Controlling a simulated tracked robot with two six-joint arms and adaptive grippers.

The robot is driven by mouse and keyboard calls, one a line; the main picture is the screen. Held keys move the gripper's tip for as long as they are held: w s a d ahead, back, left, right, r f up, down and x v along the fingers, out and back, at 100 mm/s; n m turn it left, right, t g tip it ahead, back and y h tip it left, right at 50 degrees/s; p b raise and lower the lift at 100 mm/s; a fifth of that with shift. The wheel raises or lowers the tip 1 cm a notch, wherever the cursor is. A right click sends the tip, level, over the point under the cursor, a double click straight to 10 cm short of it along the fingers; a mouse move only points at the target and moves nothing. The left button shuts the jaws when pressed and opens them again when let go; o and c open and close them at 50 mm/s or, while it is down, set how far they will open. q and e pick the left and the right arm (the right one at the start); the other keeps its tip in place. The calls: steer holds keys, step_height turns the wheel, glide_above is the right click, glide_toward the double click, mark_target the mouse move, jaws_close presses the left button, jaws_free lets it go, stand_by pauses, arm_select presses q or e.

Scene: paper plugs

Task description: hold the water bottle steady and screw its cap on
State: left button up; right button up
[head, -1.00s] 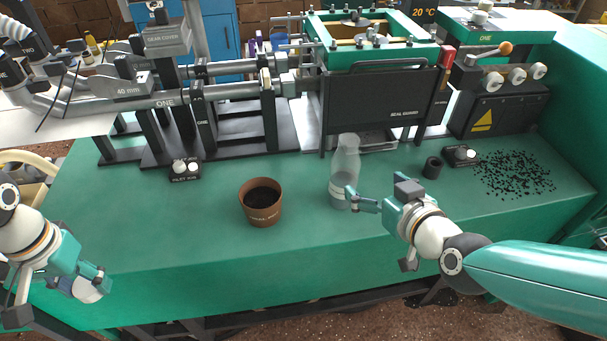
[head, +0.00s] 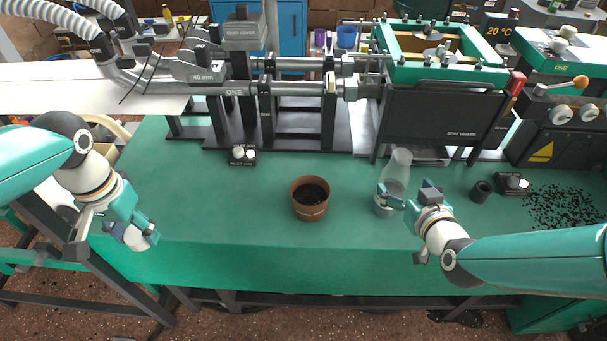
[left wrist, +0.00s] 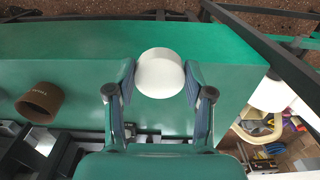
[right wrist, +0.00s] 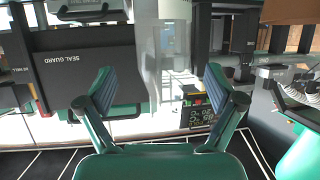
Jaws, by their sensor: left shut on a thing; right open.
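The clear water bottle (head: 399,166) stands upright on the green bench, right of the brown pot; no cap shows on its top. My right gripper (head: 384,197) is open at the bottle's lower part and overlaps it in the head view. In the right wrist view the see-through bottle (right wrist: 163,55) shows beyond and between the spread fingers; I cannot tell whether they touch it. My left gripper (head: 139,236) is shut on the white cap (left wrist: 160,73), held between both fingertips near the bench's front left, away from the bottle.
The brown pot (head: 311,213) with dark filling stands between the grippers. A small black cup (head: 481,191), a button box (head: 512,184) and scattered black bits (head: 565,207) lie right of the bottle. Machinery lines the back. The front left of the bench (head: 220,215) is clear.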

arm_select(q)
steer(key=shift+r+p, duration=0.6)
arm_select(e)
steer(key=shift+f+x, duration=0.2)
steer(key=shift+x, duration=1.1)
steer(key=shift+f+x, duration=0.2)
steer(key=shift+x, duration=1.1)
steer(key=shift+s+a, duration=0.15)
steer(key=shift+a, duration=0.05)
steer(key=c, duration=1.4)
steer(key=shift+r, duration=0.15)
